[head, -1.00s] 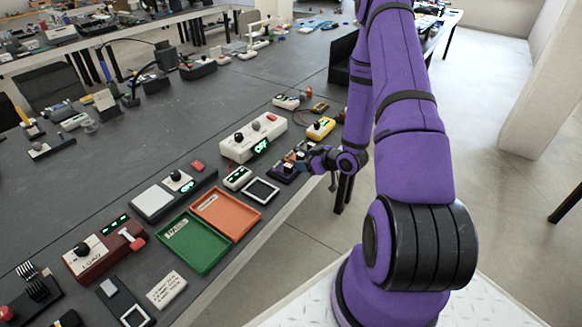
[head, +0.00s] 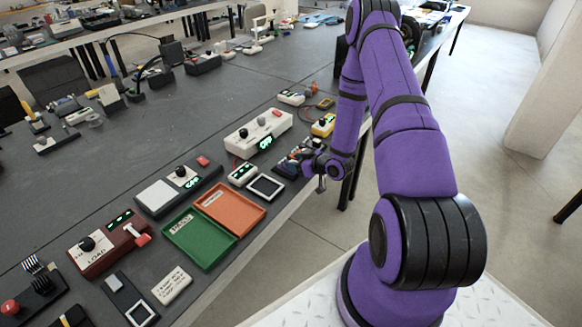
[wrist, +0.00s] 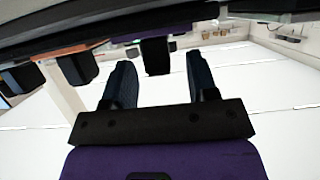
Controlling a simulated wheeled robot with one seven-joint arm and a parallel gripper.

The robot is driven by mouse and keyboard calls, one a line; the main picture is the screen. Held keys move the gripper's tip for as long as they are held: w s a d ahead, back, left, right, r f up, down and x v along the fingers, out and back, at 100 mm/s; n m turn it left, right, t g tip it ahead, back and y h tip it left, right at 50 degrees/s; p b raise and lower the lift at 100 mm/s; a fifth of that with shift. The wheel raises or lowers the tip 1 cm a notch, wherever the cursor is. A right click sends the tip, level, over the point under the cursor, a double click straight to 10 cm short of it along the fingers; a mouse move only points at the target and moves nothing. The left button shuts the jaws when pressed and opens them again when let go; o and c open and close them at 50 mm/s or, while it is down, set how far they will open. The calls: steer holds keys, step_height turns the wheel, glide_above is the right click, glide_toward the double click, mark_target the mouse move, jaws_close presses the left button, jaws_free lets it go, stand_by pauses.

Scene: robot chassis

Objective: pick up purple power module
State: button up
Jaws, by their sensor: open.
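In the head view, a dark, purplish module with small coloured parts (head: 287,168) sits near the table's front edge, partly hidden by my gripper (head: 306,166). It seems to be the purple power module. My gripper reaches it from the right, at the edge. In the wrist view my gripper (wrist: 160,60) is open, with two dark fingers apart. A dark block (wrist: 155,57) shows between the fingertips, below a purple strip (wrist: 180,31). Whether the block is part of the module, and whether the fingers touch it, I cannot tell.
An orange tray (head: 250,222) and a green tray (head: 205,255) lie left of the module. Open floor lies to the right.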

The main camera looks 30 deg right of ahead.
steer(key=shift+x, duration=1.35)
steer(key=shift+c, duration=0.4)
jaws_close()
steer(key=shift+r, duration=0.1)
